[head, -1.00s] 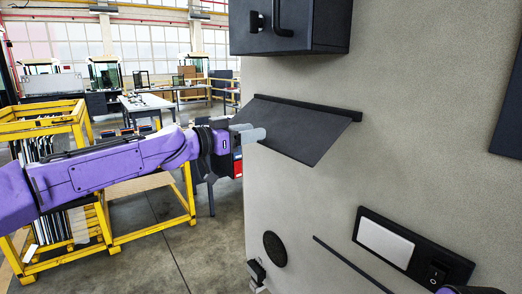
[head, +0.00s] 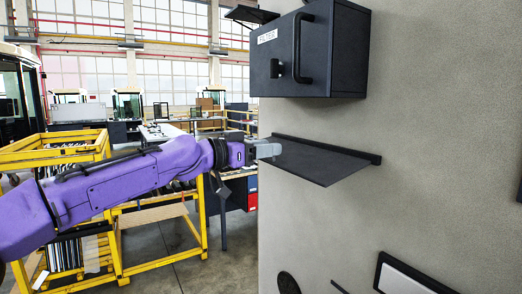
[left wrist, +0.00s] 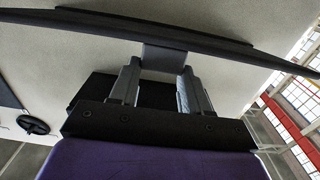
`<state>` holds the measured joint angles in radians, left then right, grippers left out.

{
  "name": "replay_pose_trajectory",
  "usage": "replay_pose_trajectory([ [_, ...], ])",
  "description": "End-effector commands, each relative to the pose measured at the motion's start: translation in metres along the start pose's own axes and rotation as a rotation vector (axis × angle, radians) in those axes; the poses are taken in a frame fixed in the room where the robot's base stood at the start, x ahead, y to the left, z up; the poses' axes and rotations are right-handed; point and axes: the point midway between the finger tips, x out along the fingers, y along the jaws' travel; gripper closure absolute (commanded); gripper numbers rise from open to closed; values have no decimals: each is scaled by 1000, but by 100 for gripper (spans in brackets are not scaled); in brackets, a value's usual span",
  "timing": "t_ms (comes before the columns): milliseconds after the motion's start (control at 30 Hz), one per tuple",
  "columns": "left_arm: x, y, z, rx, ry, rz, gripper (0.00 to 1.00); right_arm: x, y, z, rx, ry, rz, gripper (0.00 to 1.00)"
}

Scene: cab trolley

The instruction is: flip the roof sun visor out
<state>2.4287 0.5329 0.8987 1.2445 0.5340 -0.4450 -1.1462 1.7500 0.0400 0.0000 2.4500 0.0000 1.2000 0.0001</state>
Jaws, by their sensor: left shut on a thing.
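The sun visor (head: 315,162) is a flat dark panel attached along its back edge to a beige wall. It sticks out from the wall, close to level and tilted slightly down. My left gripper (head: 266,150) comes in from the left and is at the visor's outer left edge. In the left wrist view the visor (left wrist: 225,48) is a long dark bar across the top. There the left gripper's fingers (left wrist: 161,88) are shut on a grey tab (left wrist: 163,58) at the visor's edge. My right gripper is out of view.
A dark box with a handle (head: 318,55) is fixed on the wall above the visor. A pale panel in a dark frame (head: 410,278) is on the wall lower right. A yellow rack (head: 120,230) stands behind my left arm.

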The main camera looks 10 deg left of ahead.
Motion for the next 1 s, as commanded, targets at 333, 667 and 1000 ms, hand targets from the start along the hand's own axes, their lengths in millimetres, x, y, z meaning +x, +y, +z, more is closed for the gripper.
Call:
replay_pose_trajectory([
  [333, -4, -1, -14, -1, 23, -10, 34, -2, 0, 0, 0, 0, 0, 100],
  [667, -5, -2, -6, 0, 12, -7, 28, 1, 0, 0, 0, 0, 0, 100],
  [1000, -73, 0, -4, 3, 16, -6, 28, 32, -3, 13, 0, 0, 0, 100],
])
